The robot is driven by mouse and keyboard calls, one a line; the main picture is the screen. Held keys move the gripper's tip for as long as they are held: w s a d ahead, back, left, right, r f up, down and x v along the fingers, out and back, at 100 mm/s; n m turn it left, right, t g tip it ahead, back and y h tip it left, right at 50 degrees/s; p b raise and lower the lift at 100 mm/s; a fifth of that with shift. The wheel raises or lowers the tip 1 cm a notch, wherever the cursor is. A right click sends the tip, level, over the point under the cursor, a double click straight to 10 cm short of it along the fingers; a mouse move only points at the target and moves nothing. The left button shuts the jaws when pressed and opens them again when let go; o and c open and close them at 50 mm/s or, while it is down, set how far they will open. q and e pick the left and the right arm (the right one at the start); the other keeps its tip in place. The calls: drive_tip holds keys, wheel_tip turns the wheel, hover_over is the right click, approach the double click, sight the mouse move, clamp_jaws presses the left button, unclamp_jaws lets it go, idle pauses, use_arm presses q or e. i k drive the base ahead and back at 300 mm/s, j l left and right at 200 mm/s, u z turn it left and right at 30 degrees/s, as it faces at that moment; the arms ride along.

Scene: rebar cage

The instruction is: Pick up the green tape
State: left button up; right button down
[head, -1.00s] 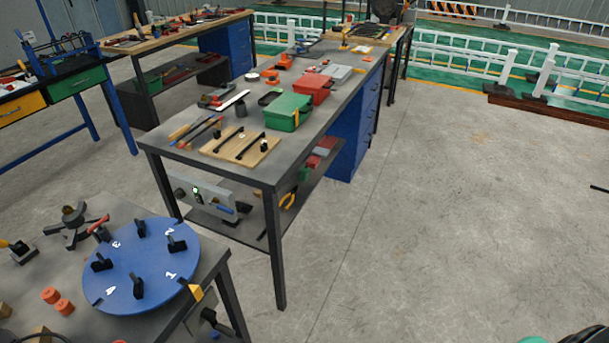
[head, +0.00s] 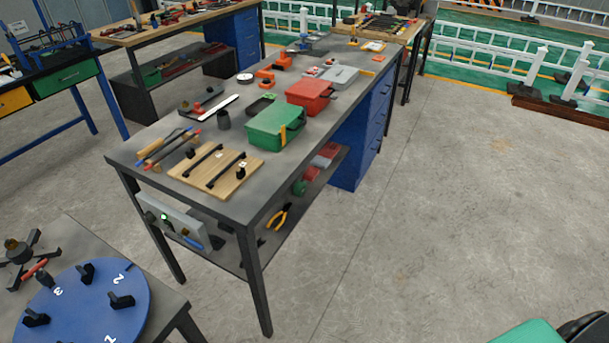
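A small round green item (head: 299,187) sits on the lower shelf of the middle workbench, partly in shade beside red items. It may be the green tape, but it is too small to tell. No other clear roll of green tape shows in the head view. Neither of my grippers is in view.
The middle workbench (head: 140,147) carries a green toolbox (head: 272,130), a red toolbox (head: 308,98) and a wooden board (head: 210,180). A blue disc table (head: 85,310) stands at lower left. A green and black object (head: 530,334) is cut off at lower right. Floor at right is clear.

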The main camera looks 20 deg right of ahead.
sight(299, 188)
drive_tip(key=i+l, duration=0.25)
drive_tip(key=i+l+u, duration=0.1)
drive_tip(key=l, duration=0.4)
drive_tip(key=i+l, duration=0.55)
drive_tip(key=l, duration=0.2)
drive_tip(key=i+l+u, duration=0.1)
drive_tip(key=i+l, duration=0.15)
drive_tip(key=l, duration=0.15)
